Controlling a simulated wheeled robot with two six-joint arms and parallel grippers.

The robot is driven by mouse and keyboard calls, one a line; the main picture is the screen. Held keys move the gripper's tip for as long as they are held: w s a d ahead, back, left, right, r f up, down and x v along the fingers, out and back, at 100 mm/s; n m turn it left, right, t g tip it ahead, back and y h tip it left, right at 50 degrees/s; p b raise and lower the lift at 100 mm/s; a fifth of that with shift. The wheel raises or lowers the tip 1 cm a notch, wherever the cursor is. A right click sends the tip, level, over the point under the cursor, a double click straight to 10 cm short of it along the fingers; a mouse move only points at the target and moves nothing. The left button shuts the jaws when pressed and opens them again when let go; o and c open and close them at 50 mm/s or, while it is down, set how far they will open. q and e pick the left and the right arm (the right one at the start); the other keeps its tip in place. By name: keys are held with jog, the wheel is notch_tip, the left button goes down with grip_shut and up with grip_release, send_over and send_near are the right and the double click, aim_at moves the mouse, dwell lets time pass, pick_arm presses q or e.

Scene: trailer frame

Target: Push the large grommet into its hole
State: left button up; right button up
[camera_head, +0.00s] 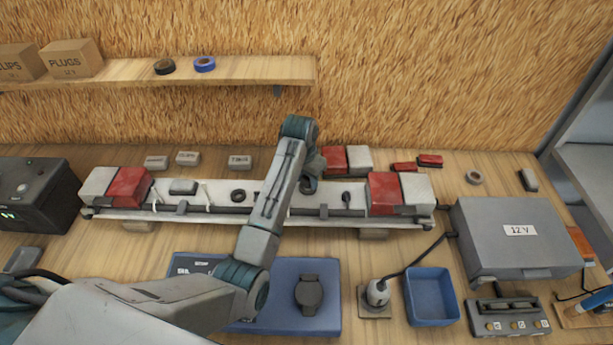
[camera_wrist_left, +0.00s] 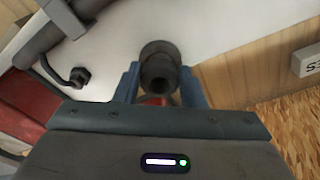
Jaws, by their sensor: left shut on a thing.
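The white trailer frame board (camera_head: 270,218) lies across the middle of the bench. My left gripper (camera_head: 312,186) is over the board, right of its middle. In the left wrist view the blue fingers of my left gripper (camera_wrist_left: 158,85) are shut on a black round grommet (camera_wrist_left: 159,68), in front of the white board (camera_wrist_left: 210,25). The fingers hide part of the grommet, and I cannot tell whether it touches the board or sits in a hole. Another black ring (camera_head: 238,195) shows on the board to the left. My right gripper is not in view.
A dark bar runs along the board, and a black cable end (camera_wrist_left: 80,76) is beside the grommet. Red and white lamps (camera_head: 384,193) stand at the board's ends. A blue mat (camera_head: 325,325), a blue bin (camera_head: 430,297) and a grey 12 V box (camera_head: 515,235) are in front and right.

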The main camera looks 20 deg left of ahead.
pick_arm(q)
jog(key=shift+f, duration=0.3)
jog(key=shift+f, duration=0.35)
dwell(0.4)
jog(key=shift+s+f, duration=0.25)
jog(key=shift+f, duration=0.05)
dwell(0.3)
jog(key=o, duration=0.8)
jog(key=shift+f, duration=0.15)
jog(key=shift+w, duration=0.2)
jog(key=o, duration=0.4)
jog(key=shift+d+r, duration=0.1)
jog(key=shift+r, duration=0.15)
jog(key=shift+r, duration=0.1)
